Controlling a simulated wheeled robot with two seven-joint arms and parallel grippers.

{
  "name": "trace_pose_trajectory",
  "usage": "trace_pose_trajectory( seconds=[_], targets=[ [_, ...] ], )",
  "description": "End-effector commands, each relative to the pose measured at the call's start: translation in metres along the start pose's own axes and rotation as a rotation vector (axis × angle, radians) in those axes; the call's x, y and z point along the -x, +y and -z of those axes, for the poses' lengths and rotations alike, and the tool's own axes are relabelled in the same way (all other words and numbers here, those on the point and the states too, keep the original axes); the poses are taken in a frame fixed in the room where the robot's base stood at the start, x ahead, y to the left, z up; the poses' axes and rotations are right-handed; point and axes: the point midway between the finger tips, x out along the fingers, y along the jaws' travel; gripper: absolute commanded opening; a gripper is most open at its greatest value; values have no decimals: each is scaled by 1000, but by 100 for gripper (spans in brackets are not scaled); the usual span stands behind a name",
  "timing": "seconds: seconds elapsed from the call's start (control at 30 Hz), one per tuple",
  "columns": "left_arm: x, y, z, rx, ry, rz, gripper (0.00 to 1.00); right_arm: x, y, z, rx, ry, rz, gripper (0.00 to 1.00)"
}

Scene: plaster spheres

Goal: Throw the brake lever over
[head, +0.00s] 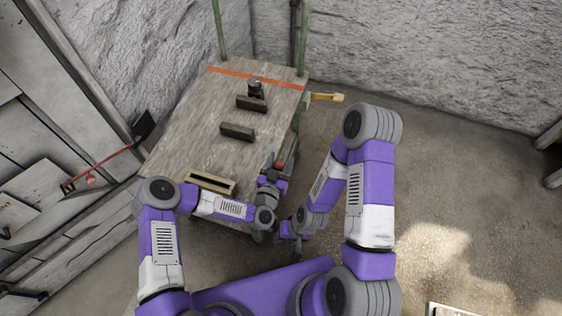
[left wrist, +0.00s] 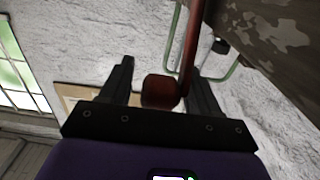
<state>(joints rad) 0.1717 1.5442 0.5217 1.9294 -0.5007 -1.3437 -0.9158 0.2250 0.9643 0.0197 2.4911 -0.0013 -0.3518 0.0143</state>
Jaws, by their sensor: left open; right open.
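The brake lever appears in the left wrist view as a dark red rod (left wrist: 192,45) coming down from the top edge, with a red knob (left wrist: 160,90) near its lower end. In the head view a small red knob (head: 280,165) shows at the right side of the wooden cart (head: 180,140), partly hidden by my left gripper (head: 274,166). My left gripper is open, and the knob lies between its two fingers (left wrist: 162,85) in the wrist view; I cannot tell whether they touch it. My right gripper (head: 290,233) is open and empty, lower down beside the cart.
Two dark wooden blocks (head: 237,132) and a small dark fitting (head: 256,88) are on the cart deck. A yellow piece (head: 326,97) sticks out at its right. Green posts (head: 303,40) rise at its far end. A red rod (head: 105,159) runs along the left.

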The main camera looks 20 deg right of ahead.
Motion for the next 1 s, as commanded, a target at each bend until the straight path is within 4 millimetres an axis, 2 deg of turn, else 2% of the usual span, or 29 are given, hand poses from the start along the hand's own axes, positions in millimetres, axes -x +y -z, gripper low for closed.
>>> trace_pose_trajectory(
  seconds=[0.3, 0.37, 0.7, 1.0],
  targets=[
    [-4, 0, 0, 1, -1, 0, 62, -1, 0, 0, 0, 0, 0, 45],
    [-4, 0, 0, 1, -1, 0, 54, -1, 0, 0, 0, 0, 0, 45],
    [-4, 2, 0, 3, -2, -5, 2, -1, 0, 0, 0, 0, 0, 45],
    [-5, -1, 3, 4, -20, 0, 0, 5, -2, 0, 0, 0, 0, 45]
  ],
)
